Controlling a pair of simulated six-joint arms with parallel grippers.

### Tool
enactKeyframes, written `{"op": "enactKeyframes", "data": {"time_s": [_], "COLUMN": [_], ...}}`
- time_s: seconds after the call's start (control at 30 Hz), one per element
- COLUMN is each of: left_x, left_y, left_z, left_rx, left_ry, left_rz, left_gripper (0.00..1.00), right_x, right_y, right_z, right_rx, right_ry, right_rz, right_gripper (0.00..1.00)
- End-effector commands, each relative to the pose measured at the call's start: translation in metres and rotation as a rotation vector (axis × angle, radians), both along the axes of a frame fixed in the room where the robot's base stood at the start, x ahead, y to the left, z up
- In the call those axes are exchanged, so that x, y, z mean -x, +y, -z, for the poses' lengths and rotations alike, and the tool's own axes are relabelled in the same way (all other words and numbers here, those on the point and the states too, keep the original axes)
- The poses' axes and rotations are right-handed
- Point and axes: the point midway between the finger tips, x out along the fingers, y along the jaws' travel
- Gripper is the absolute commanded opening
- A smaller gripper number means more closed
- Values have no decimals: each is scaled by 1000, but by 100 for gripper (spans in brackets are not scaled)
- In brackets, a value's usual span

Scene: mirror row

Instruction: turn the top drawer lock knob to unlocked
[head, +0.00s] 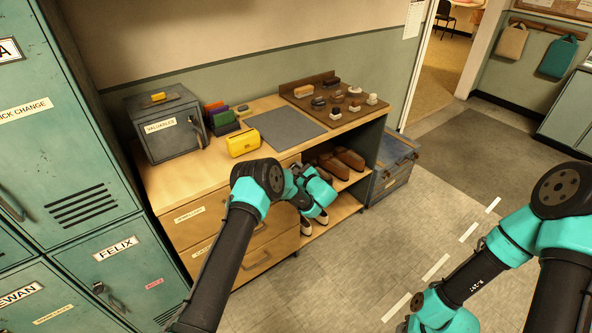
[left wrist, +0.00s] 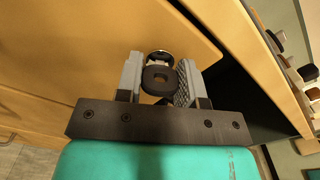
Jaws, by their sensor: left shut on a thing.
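The top drawer (head: 195,212) is the upper wooden front of the desk unit, with a label on it, and it looks closed. The lock knob (left wrist: 160,77) shows in the left wrist view as a small dark round piece on the drawer front, with a metal ring behind it. My left gripper (left wrist: 158,82) is shut on the knob, one finger at each side. In the head view my left gripper (head: 296,174) is at the right end of the top drawer and hides the knob. My right arm shows at the lower right, its fingers out of view.
On the desk top stand a grey valuables box (head: 168,123), a yellow case (head: 243,141), a grey mat (head: 285,132) and a brown board (head: 335,98) with small items. Shoes (head: 340,162) sit on open shelves right of the drawers. A lower drawer (head: 250,258) is below.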

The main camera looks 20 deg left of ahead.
Motion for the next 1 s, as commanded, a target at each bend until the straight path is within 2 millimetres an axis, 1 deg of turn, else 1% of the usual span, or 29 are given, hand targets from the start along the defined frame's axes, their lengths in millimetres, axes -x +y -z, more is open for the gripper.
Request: {"op": "enactKeyframes", "data": {"time_s": [0.3,0.5,0.7,1.0], "left_x": [0,0,0,0], "left_y": [0,0,0,0], "left_z": [0,0,0,0], "left_rx": [-174,-253,-296,-310], "left_ry": [226,328,383,401], "left_rz": [0,0,0,0], "left_gripper": [11,11,11,11], "right_x": [0,0,0,0], "right_y": [0,0,0,0], "right_z": [0,0,0,0], "right_rx": [0,0,0,0], "right_ry": [0,0,0,0], "right_rz": [0,0,0,0], "right_gripper": [43,43,43,43]}}
